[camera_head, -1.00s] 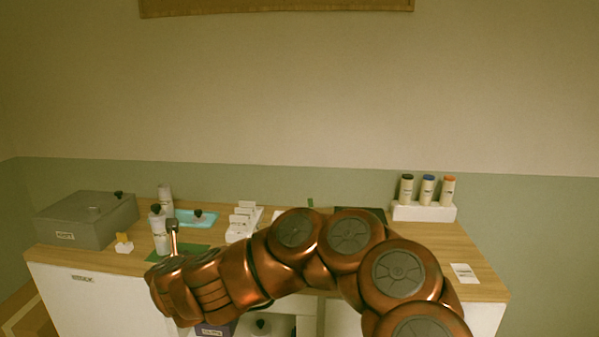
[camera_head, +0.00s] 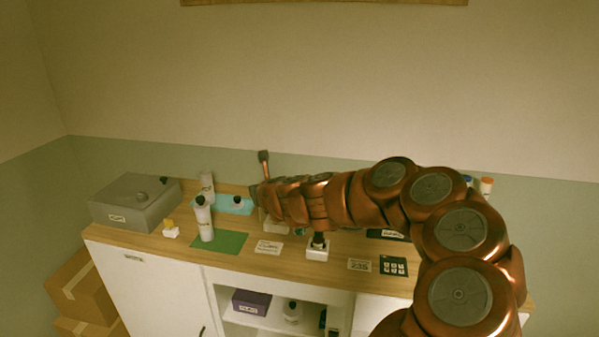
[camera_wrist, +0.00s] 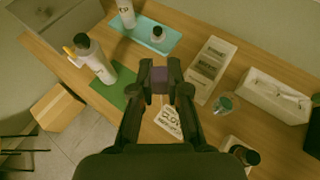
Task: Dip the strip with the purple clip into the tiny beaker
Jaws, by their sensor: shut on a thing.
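My gripper (camera_wrist: 160,82) is shut on the purple clip (camera_wrist: 160,74) in the wrist view, held above the worktop. The paper strip below the clip is hidden or too small to make out. A small round glassy vessel (camera_wrist: 226,102), which looks like the tiny beaker, stands on the wood to the right of my gripper and apart from it. In the head view a bit of teal glass (camera_head: 301,231) shows below my arm, probably the same beaker. My gripper's fingers cannot be made out there.
A white bottle (camera_head: 204,220) stands by a green mat (camera_head: 232,241). A teal tray (camera_head: 228,202) holds a small dark-capped bottle (camera_wrist: 157,34). A labelled card (camera_wrist: 168,120) lies below my gripper. A dark-capped bottle in a white base (camera_head: 317,252) and a white block (camera_wrist: 272,95) stand nearby.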

